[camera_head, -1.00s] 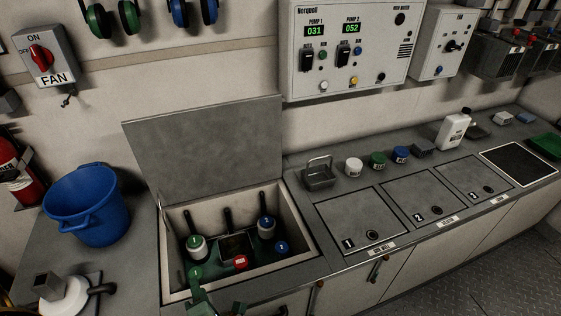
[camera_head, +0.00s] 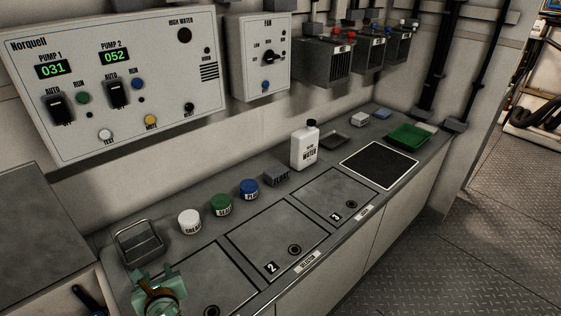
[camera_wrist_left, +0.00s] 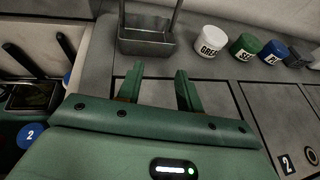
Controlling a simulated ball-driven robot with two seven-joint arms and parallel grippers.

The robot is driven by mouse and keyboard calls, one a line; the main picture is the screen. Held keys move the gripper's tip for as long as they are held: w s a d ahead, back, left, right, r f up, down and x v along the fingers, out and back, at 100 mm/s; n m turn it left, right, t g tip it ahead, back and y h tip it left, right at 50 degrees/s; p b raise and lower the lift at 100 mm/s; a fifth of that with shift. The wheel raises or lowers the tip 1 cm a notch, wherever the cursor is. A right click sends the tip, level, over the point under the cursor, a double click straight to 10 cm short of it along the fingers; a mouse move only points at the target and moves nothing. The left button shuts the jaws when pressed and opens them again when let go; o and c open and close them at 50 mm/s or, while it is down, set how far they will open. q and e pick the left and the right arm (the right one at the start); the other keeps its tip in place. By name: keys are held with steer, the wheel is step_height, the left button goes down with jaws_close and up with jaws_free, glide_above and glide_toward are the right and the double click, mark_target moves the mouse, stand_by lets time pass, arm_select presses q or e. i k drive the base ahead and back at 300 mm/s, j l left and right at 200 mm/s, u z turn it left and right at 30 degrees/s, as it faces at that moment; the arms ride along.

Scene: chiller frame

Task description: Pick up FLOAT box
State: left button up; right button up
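The FLOAT box (camera_head: 277,176) is a small grey box with a lettered front, standing on the counter between the blue-lidded jar and the white water bottle. A grey box, likely the same one, shows in the left wrist view (camera_wrist_left: 297,58) at the far right. My left gripper (camera_head: 160,278) is at the lower left of the head view, above the counter near the first hatch and well apart from the box. In the left wrist view its two green fingers (camera_wrist_left: 158,88) stand apart with nothing between them. My right gripper is not in view.
Jars with white (camera_head: 189,221), green (camera_head: 220,204) and blue (camera_head: 249,189) lids stand in a row left of the box. The water bottle (camera_head: 304,147) is to its right. A wire-handled metal tray (camera_head: 140,243) is at the left. The numbered hatches are clear.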

mark_target(273, 176)
steer(key=i+l, duration=0.2)
steer(key=l, duration=0.15)
steer(key=i+l+u, duration=0.1)
steer(key=i+l, duration=0.35)
steer(key=l, duration=0.25)
steer(key=i+l+u, duration=0.1)
steer(key=l, duration=0.25)
steer(key=i+l, duration=0.25)
steer(key=l, duration=0.15)
steer(key=i+l+u, duration=0.1)
steer(key=l, duration=0.25)
steer(key=i+l+u, duration=0.1)
steer(key=i+l, duration=0.2)
steer(key=l, duration=0.1)
